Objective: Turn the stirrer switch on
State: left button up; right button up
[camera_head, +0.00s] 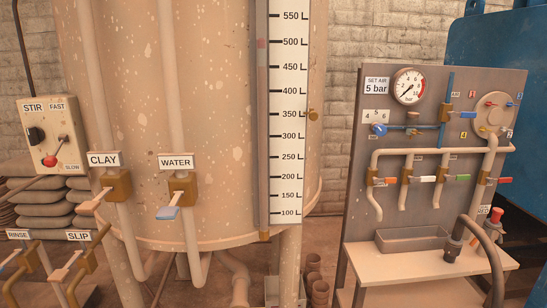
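The stirrer box (52,135) is a cream control box at the left edge, labelled STIR. A black rotary switch (36,135) sits on its left side under the STIR label. To its right is a speed lever with a red knob (50,161); the knob is low, near the SLOW label, with FAST above. The switch's exact pointer position is too small to tell. Neither of my grippers shows in the head view, and nothing is seen touching the box.
A large speckled tank (190,120) with a litre scale (289,130) stands right of the box. CLAY (117,187) and WATER (182,187) valves stick out in front. Stacked sacks (50,205) lie below the box. A grey valve panel (365,150) stands at right.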

aim_at(35, 134)
jog(key=u, duration=1.25)
